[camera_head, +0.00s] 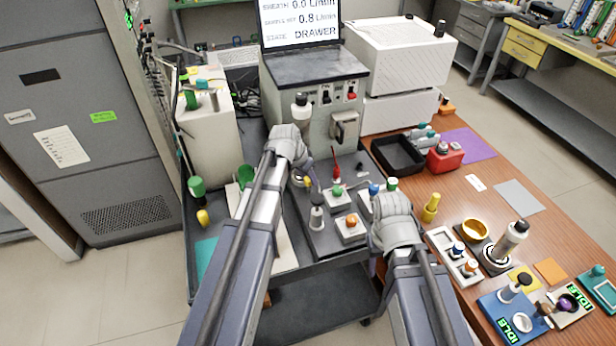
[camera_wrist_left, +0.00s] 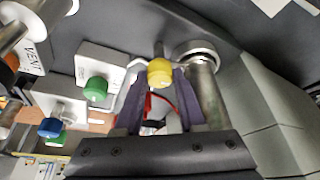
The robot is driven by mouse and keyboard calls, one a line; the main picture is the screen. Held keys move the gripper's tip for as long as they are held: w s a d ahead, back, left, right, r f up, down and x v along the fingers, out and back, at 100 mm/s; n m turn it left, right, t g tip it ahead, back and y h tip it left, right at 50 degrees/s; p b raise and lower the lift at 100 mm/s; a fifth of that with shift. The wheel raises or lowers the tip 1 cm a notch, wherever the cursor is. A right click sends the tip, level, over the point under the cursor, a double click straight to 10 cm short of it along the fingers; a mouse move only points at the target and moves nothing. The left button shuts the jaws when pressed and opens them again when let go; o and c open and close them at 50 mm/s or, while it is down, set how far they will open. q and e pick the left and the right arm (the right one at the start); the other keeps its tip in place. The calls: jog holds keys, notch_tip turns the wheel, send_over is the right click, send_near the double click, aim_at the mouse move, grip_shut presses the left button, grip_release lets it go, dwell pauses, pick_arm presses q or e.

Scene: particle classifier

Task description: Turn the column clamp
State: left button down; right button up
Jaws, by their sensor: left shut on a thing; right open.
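The column clamp shows as a yellow knob (camera_wrist_left: 160,72) beside a shiny metal column (camera_wrist_left: 209,95) in the left wrist view. My left gripper (camera_wrist_left: 161,92) has its two purple fingers on either side of the knob and is shut on it. In the head view my left gripper (camera_head: 307,171) is over the dark cart by the grey instrument, and its wrist hides most of the column. A small yellow spot of the knob (camera_head: 308,183) shows there. My right gripper (camera_head: 388,222) is at the cart's right edge, open; its fingers are mostly hidden by its wrist.
Blocks with green (camera_head: 337,191), blue and orange (camera_head: 351,221) knobs stand close to the right of my left gripper. The grey instrument (camera_head: 322,98) rises behind. A black tray (camera_head: 397,154) and a red container (camera_head: 444,159) sit on the wooden table.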

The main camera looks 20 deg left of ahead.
pick_arm(q)
jog(key=shift+m, duration=0.5)
jog(key=c, duration=0.5)
grip_release()
jog(key=p+v, duration=0.7)
jog(key=shift+a+r, duration=0.2)
jog(key=shift+r, duration=0.2)
